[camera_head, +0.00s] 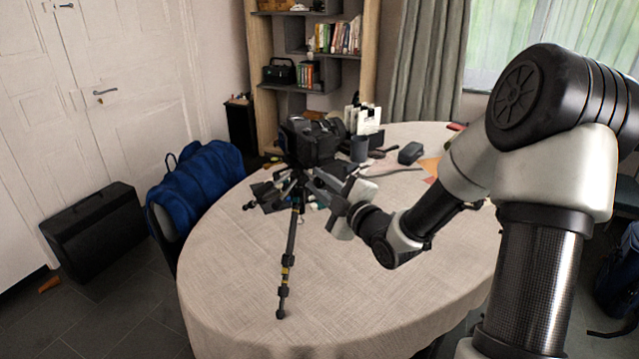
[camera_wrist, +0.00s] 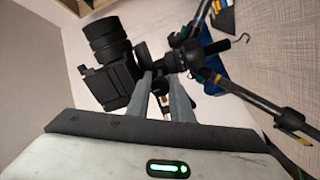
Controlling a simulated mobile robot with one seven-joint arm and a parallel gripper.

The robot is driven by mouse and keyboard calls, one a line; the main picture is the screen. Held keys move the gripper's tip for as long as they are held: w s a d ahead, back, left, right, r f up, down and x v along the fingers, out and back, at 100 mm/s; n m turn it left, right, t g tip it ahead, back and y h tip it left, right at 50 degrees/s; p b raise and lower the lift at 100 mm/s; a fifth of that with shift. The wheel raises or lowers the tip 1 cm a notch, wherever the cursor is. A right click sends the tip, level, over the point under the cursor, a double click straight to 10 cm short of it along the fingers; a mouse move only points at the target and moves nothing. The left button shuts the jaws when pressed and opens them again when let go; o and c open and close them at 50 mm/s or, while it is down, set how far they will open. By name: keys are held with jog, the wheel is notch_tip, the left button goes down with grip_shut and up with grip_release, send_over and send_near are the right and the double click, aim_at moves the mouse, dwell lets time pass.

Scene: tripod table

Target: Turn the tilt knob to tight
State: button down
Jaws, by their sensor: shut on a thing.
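A black camera (camera_head: 312,140) sits on top of a small tripod (camera_head: 291,235) on the round table. In the wrist view, the camera (camera_wrist: 112,60) with its thick lens is at upper left, and the dark tripod head (camera_wrist: 185,55) is at upper middle. My gripper (camera_head: 322,182) reaches in from the right, just below the camera. In the wrist view, my gripper's fingers (camera_wrist: 156,62) are closed around a small dark part at the tripod head, which I take to be the tilt knob (camera_wrist: 158,84). The fingers mostly hide it, and its turn position cannot be read.
The table (camera_head: 240,285) is clear at its front. Dark items lie around the tripod's base. A blue jacket (camera_head: 196,175) hangs over a chair at left. Tripod legs (camera_wrist: 255,100) spread close to my fingers.

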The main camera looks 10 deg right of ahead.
jog(key=m, duration=0.5)
jog(key=m+p, duration=0.1)
jog(key=m, duration=0.4)
jog(key=shift+m, duration=0.3)
jog(key=m+p, duration=0.1)
jog(key=m, duration=0.2)
jog(key=shift+m+p, duration=0.7)
jog(key=shift+m, duration=1.2)
jog(key=c, duration=1.8)
grip_release()
jog(key=shift+c, duration=0.2)
